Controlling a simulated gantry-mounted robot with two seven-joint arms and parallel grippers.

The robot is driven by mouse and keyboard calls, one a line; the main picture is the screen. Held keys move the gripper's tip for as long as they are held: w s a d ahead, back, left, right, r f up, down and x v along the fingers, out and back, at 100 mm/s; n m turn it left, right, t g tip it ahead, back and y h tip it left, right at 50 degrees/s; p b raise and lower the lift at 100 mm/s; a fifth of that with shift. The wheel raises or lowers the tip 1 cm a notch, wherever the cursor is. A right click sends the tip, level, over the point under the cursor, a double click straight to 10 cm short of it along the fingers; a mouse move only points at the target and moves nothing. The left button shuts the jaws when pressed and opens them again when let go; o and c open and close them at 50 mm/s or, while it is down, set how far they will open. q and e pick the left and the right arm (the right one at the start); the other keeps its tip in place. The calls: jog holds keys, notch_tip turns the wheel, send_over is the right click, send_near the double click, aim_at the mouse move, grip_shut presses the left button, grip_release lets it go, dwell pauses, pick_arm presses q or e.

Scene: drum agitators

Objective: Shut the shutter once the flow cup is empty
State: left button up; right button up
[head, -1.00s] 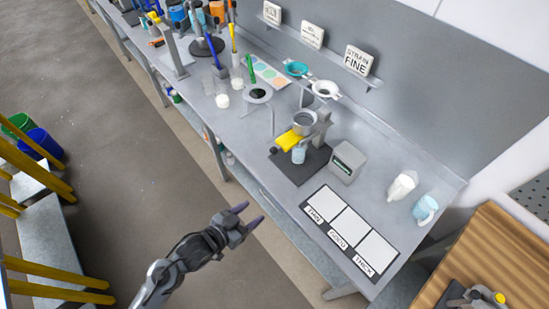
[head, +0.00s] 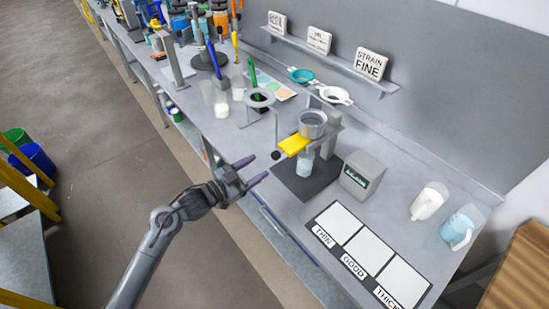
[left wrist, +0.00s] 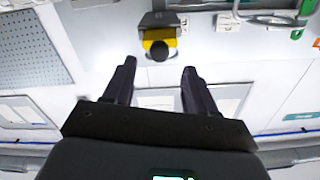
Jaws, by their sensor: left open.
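The flow cup (head: 313,122) is a grey metal cup held in a stand on a dark base plate. The yellow shutter (head: 294,144) sticks out under it, with a black knob (head: 276,155) at its near-left end. A small clear cup (head: 305,166) with pale contents stands below. The flow cup's inside is too small to read. My left gripper (head: 259,168) is open and empty, just short of the knob on its near-left side. In the left wrist view the shutter (left wrist: 160,36) lies beyond and between the open fingertips (left wrist: 159,66). My right gripper is not in view.
A grey display box (head: 362,174) stands right of the flow cup. A THIN/GOOD/THICK board (head: 367,250) lies in front, with two jugs (head: 428,201) to the right. The bench edge is near my gripper.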

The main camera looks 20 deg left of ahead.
aim_at(273, 158)
pick_arm(q)
jog(key=x, duration=0.8)
grip_shut()
